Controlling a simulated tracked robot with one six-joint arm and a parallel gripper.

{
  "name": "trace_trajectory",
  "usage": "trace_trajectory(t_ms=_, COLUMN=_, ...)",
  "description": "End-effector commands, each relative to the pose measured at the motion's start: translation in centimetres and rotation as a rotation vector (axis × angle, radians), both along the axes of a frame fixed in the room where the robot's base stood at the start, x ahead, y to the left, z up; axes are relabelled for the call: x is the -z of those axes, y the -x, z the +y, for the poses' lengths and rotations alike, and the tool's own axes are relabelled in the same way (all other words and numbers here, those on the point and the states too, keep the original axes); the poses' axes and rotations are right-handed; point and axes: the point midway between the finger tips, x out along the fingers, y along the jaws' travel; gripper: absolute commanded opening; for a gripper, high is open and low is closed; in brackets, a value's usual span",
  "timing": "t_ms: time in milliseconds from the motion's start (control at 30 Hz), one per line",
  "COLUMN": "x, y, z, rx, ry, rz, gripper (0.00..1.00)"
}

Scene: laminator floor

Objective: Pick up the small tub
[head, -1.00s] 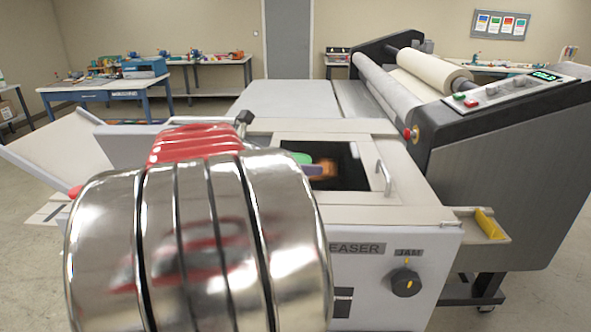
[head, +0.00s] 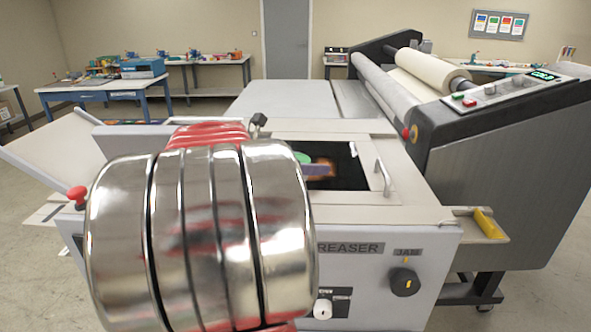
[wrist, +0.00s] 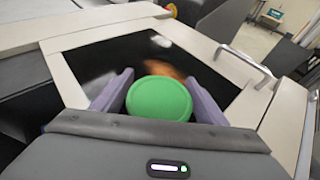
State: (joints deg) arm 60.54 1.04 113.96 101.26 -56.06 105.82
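The small tub shows as a round green lid (wrist: 159,98) in the wrist view, inside the dark opening of the creaser. Its body is hidden under the lid. My gripper (wrist: 160,88) has its two purple fingers apart, one on each side of the lid, with what look like thin gaps between. In the head view the green lid (head: 304,158) is partly hidden by my arm, with a purple finger in front of it and an orange patch beside it.
The opening has a pale frame (wrist: 60,75) all round. A metal handle (head: 382,176) stands at its right edge. A small tray (head: 470,222) with a yellow item is further right. The large laminator (head: 510,170) stands behind on the right.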

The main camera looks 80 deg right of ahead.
Motion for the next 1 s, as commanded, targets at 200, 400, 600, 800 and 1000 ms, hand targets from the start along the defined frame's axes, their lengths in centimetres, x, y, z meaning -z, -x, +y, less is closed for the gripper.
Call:
trace_trajectory(t_ms=200, x=0.0, y=0.0, z=0.0, rx=0.0, ry=0.0, rz=0.0, gripper=0.51)
trace_trajectory(t_ms=400, x=0.0, y=0.0, z=0.0, rx=0.0, ry=0.0, rz=0.0, gripper=0.37)
trace_trajectory(t_ms=600, x=0.0, y=0.0, z=0.0, rx=0.0, ry=0.0, rz=0.0, gripper=0.36)
trace_trajectory(t_ms=800, x=-0.8, y=0.0, z=0.0, rx=0.001, ry=0.002, rz=-0.002, gripper=0.36)
trace_trajectory(t_ms=1000, x=-3.5, y=0.0, z=0.0, rx=0.001, ry=0.004, rz=-0.002, gripper=0.36)
